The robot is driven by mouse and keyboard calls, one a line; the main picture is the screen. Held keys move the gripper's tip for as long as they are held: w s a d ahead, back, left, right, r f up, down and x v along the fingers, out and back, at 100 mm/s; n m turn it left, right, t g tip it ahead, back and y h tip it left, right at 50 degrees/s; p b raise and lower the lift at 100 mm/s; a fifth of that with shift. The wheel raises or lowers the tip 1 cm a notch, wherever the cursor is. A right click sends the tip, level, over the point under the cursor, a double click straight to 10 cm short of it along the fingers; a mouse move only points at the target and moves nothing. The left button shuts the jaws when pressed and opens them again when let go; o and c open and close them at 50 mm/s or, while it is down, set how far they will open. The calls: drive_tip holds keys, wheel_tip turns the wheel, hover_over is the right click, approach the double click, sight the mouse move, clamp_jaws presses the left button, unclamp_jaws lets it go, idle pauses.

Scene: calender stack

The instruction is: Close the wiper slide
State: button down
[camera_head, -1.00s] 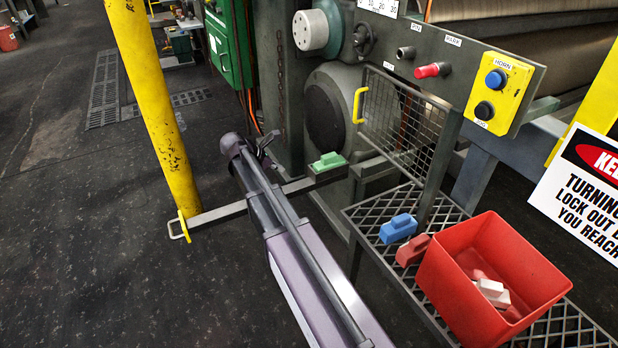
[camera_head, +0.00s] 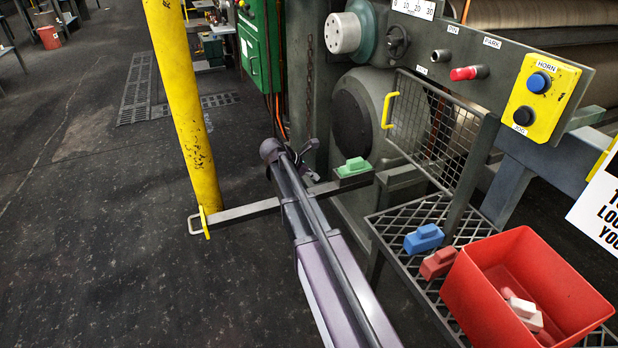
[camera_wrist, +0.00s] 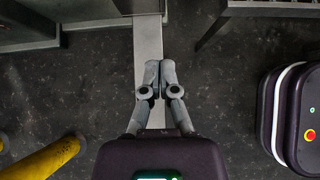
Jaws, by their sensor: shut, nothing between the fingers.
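The wiper slide appears to be the long grey bar (camera_head: 250,210) sticking out low from the machine to the left. Its outer end has a pale loop with a yellow piece (camera_head: 204,222), beside the foot of the yellow post. A green block (camera_head: 354,167) sits on the bar near the machine. My gripper (camera_head: 314,175) is at the bar, between the green block and the outer end, partly hidden by my arm. In the wrist view my gripper (camera_wrist: 160,64) is shut and empty, with its fingertips over the bar (camera_wrist: 148,42). I cannot tell whether they touch it.
The yellow post (camera_head: 185,110) stands left of the bar. A mesh guard (camera_head: 440,130) and a grated shelf (camera_head: 400,225) are at right, with a blue block (camera_head: 424,239), a red block (camera_head: 438,263) and a red bin (camera_head: 475,290). Open floor (camera_head: 100,260) lies left.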

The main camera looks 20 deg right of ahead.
sight(339, 181)
drive_tip(key=b+x, duration=0.3)
drive_tip(key=x, duration=0.2)
drive_tip(key=shift+a, duration=0.1)
drive_tip(key=shift+d+r, duration=0.1)
drive_tip(key=shift+d, duration=1.95)
drive_tip(key=shift+w, duration=0.1)
